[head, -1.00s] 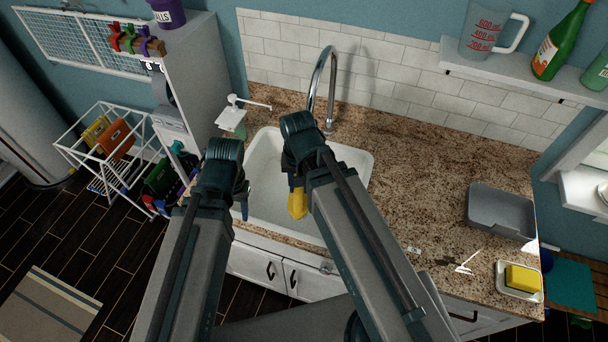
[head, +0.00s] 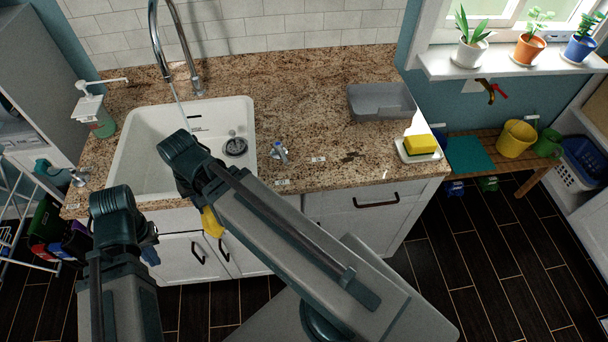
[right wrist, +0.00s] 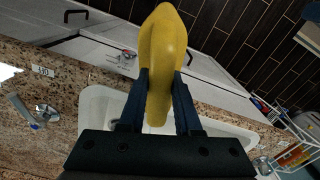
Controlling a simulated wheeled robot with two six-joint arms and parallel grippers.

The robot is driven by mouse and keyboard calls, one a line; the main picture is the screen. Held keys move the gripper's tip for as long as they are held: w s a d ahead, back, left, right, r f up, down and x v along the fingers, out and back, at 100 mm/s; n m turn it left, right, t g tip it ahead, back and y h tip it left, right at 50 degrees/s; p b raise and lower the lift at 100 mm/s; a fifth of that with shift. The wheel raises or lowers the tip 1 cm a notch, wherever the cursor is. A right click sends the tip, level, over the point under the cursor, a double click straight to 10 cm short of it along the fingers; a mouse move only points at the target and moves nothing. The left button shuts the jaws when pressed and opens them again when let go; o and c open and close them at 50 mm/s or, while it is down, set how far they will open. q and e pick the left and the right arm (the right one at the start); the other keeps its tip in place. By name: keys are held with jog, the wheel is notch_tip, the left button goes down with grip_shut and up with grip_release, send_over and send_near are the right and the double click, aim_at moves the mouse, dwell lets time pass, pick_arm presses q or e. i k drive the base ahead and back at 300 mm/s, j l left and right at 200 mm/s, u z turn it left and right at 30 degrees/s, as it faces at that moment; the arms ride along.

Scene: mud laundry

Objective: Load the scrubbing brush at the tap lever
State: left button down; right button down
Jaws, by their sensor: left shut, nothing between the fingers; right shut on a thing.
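A smooth, rounded yellow thing (right wrist: 162,45) is between the fingers of my right gripper (right wrist: 158,80). No bristles show, so I cannot tell whether it is the scrubbing brush. Its lower part shows in the head view (head: 212,222), in front of the sink's front edge, mostly hidden by my right arm. A chrome tap lever (head: 278,150) stands on the counter right of the sink (head: 250,115), apart from the gripper; it also shows in the right wrist view (right wrist: 45,113). My left gripper (head: 149,252) is shut and empty, low before the cabinet; its fingers are partly hidden.
The curved faucet (head: 154,40) rises behind the sink, with a thin pale streak below its spout. A soap dispenser (head: 97,115) stands left. A grey tub (head: 380,103) and a yellow sponge (head: 421,144) on a dish are right. The right counter is mostly clear.

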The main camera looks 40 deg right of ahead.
aim_at(279, 146)
jog(key=k+l+z, duration=0.15)
jog(key=z, duration=1.5)
jog(key=i+l, duration=0.15)
